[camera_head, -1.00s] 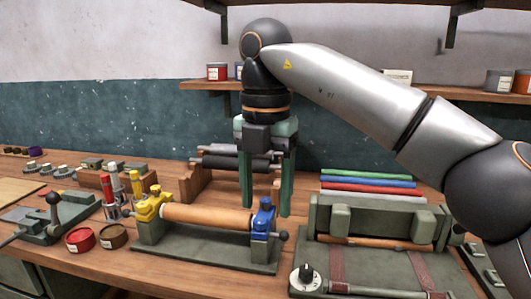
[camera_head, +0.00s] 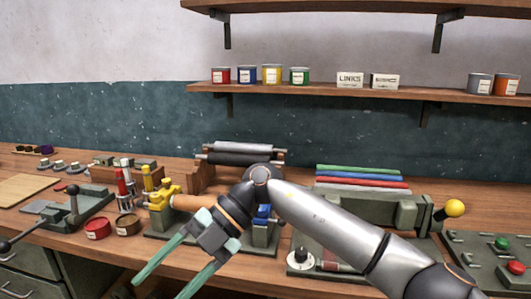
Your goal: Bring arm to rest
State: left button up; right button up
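My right arm (camera_head: 325,222) comes in from the lower right and crosses in front of the workbench. My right gripper (camera_head: 161,287) points down and to the left, in front of the bench's front edge. Its two green fingers are spread apart with nothing between them. The arm hides part of the holder with the wooden roller (camera_head: 194,203), including much of its blue end (camera_head: 263,211). My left gripper is not in view.
The bench bears a lever device (camera_head: 73,205), a red tin (camera_head: 97,229), a brown tin (camera_head: 127,225), coloured rolls (camera_head: 362,176) and a machine with a yellow-knobbed lever (camera_head: 454,208). A shelf (camera_head: 340,91) holds tins above. Drawers (camera_head: 30,268) lie below the bench at left.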

jog(key=w+d+f+m+t+y+p, duration=0.25)
jog(key=w+d+m+t+y, duration=0.2)
jog(key=m+t, duration=0.6)
jog(key=w+d+f+m+t+y+p, duration=0.1)
jog(key=w+d+f+m+t+y, duration=0.3)
jog(key=m+t, duration=0.7)
jog(key=s+d+f+m+t+h, duration=0.1)
jog(key=d+f+m+t+h, duration=0.1)
jog(key=d+f+m+h, duration=0.8)
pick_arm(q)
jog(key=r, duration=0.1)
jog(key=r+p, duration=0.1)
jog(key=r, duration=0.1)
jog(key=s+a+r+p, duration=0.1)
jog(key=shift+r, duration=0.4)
pick_arm(e)
jog(key=s+d+f+m+g+h, duration=0.1)
jog(key=s+d+f+g+h, duration=0.1)
jog(key=s+d+f, duration=0.4)
jog(key=s+d+f+m+g+h, duration=0.1)
jog(key=s+d+f+g+h, duration=0.2)
jog(key=s+f, duration=1)
jog(key=d+g, duration=0.2)
jog(key=d, duration=0.2)
jog(key=shift+s+f, duration=0.3)
jog(key=shift+f, duration=0.1)
jog(key=shift+m+g+h, duration=0.25)
